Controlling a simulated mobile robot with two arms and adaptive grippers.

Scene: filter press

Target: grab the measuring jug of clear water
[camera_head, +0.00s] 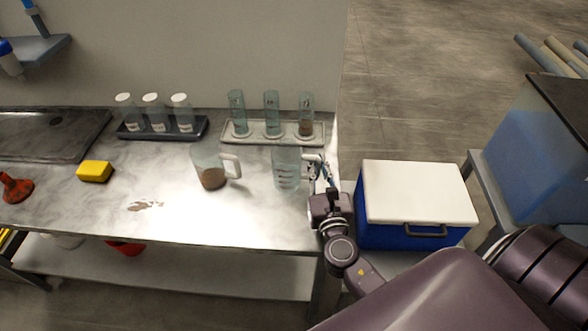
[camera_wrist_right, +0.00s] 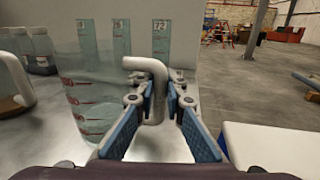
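The measuring jug of clear water (camera_head: 286,172) stands upright near the right end of the steel table, with red marks on its side. It also shows in the right wrist view (camera_wrist_right: 92,105), its white handle pointing toward my gripper. My right gripper (camera_head: 318,178) is at the jug's right side, by the handle. In the right wrist view its blue-padded fingers (camera_wrist_right: 161,108) stand apart, one on each side of the handle's upright part. A narrow gap shows beside the right finger; contact on the left is unclear. My left gripper is not in view.
A jug with brown contents (camera_head: 211,177) stands to the left. A rack of glass cylinders (camera_head: 272,139) is behind, and a dark tray of white-capped bottles (camera_head: 200,127) is farther left. A blue cooler with white lid (camera_head: 415,192) stands right of my gripper.

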